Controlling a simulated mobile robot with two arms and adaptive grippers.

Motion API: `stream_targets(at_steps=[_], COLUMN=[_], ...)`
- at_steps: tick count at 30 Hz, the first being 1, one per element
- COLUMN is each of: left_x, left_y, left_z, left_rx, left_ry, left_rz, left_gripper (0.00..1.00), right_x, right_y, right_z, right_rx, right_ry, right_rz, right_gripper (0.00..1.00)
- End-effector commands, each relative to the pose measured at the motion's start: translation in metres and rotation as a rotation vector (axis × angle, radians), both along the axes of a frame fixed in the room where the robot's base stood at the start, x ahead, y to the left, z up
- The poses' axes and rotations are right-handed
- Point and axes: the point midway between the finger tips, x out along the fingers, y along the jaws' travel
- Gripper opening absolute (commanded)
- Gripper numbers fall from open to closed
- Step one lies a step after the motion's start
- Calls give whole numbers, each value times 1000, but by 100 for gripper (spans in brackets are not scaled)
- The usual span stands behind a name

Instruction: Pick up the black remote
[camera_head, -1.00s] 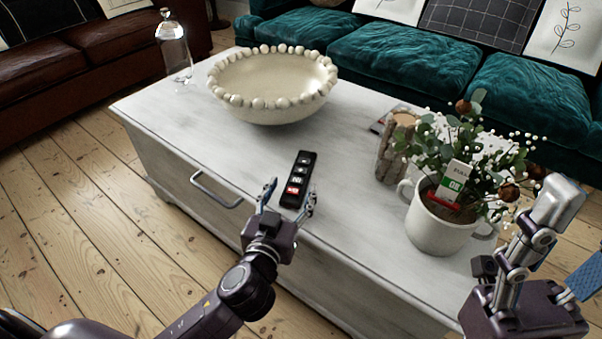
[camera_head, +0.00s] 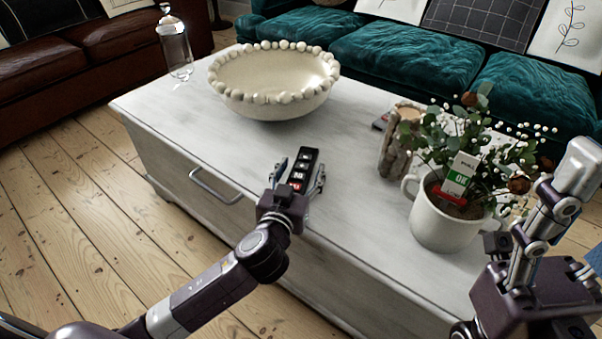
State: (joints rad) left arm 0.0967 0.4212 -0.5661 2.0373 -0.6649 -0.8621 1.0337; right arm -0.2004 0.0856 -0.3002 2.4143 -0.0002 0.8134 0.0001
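The black remote (camera_head: 303,166) lies on the white table (camera_head: 230,138) near its front edge. It has a row of light buttons and a red one at its near end. My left gripper (camera_head: 300,172) is open, with one finger on each side of the remote. The gripper's palm hides the remote's near end. I cannot tell whether the fingers touch it. My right gripper (camera_head: 578,165) shows at the right edge, apart from the remote; its fingers are not clear enough to judge.
A beaded bowl (camera_head: 270,105) stands behind the remote. A glass cloche (camera_head: 174,45) is at the back left. A wooden candle holder (camera_head: 396,145) and a white planter (camera_head: 440,225) with a plant stand to the right. A drawer handle (camera_head: 214,188) juts from the table's front.

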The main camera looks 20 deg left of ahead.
Motion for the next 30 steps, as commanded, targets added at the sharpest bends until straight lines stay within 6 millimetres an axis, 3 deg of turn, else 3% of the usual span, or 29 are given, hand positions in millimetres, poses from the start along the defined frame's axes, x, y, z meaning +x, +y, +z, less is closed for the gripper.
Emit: stream_targets(at_steps=[2, 12, 22, 30], left_x=[0, 0, 0, 0], left_y=[0, 0, 0, 0], left_z=[0, 0, 8, 56], left_rx=[0, 0, -1, -4], left_ry=[0, 0, -2, -3], left_rz=[0, 0, 0, 1], left_gripper=[47, 9, 8, 8], right_x=[0, 0, -1, -4], right_y=[0, 0, 0, -3], right_z=[0, 0, 5, -4], right_rx=[0, 0, 3, 8], right_ry=[0, 0, -4, 84], right_rz=[0, 0, 1, 4], right_gripper=[56, 56, 56, 56])
